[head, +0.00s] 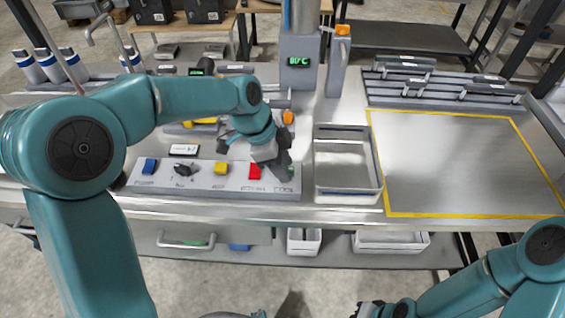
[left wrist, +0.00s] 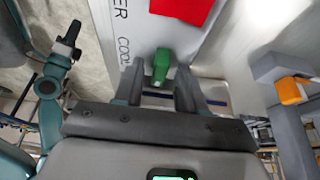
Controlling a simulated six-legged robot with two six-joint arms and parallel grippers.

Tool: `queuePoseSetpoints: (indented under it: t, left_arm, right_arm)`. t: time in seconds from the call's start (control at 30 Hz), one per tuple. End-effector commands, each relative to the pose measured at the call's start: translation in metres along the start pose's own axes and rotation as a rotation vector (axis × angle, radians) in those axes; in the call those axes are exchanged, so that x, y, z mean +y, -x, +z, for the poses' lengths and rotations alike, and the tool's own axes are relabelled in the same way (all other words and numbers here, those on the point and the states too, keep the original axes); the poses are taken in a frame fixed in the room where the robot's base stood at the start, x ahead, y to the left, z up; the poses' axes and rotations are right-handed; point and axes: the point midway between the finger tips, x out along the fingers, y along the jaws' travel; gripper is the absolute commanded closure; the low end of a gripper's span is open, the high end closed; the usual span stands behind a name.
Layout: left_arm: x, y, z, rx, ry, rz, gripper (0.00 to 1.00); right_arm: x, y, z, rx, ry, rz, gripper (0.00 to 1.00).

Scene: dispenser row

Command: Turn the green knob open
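The green knob (left wrist: 161,65) shows in the left wrist view, on a light panel beside a red block. My left gripper (left wrist: 163,82) has its two grey fingers apart, one on each side of the knob, with a visible gap on both sides. In the head view my left gripper (head: 286,163) is over the right end of the control panel (head: 205,188) and mostly hides the green knob. My right gripper (head: 370,309) is at the bottom edge, small and partly cut off.
The panel also carries a red knob (head: 254,172), a yellow knob (head: 221,168), a black knob (head: 184,169) and a blue knob (head: 149,166). An empty metal tray (head: 379,186) stands just right. A yellow-outlined area (head: 460,165) is clear.

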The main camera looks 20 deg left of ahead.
Motion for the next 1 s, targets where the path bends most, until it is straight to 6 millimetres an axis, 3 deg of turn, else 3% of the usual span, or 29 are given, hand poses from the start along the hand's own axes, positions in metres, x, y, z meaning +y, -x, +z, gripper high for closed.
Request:
queuePoseSetpoints:
  t: [0.03, 0.1, 0.57, 1.0]
  left_arm:
    - [0.0, 0.0, 0.0, 0.0, 0.0, 0.0, 0.78]
    - [0.0, 0.0, 0.0, 0.0, 0.0, 0.0, 1.0]
    - [0.0, 0.0, 0.0, 0.001, 0.061, -0.028, 1.0]
    - [0.002, -0.001, -0.001, 0.004, 0.389, -0.167, 1.0]
  right_arm:
    - [0.0, 0.0, 0.0, 0.0, 0.0, 0.0, 1.0]
    - [0.0, 0.0, 0.0, 0.0, 0.0, 0.0, 1.0]
    - [0.002, -0.007, 0.0, 0.0, 0.0, 0.0, 1.0]
    - [0.011, -0.03, -0.001, 0.0, 0.0, 0.0, 1.0]
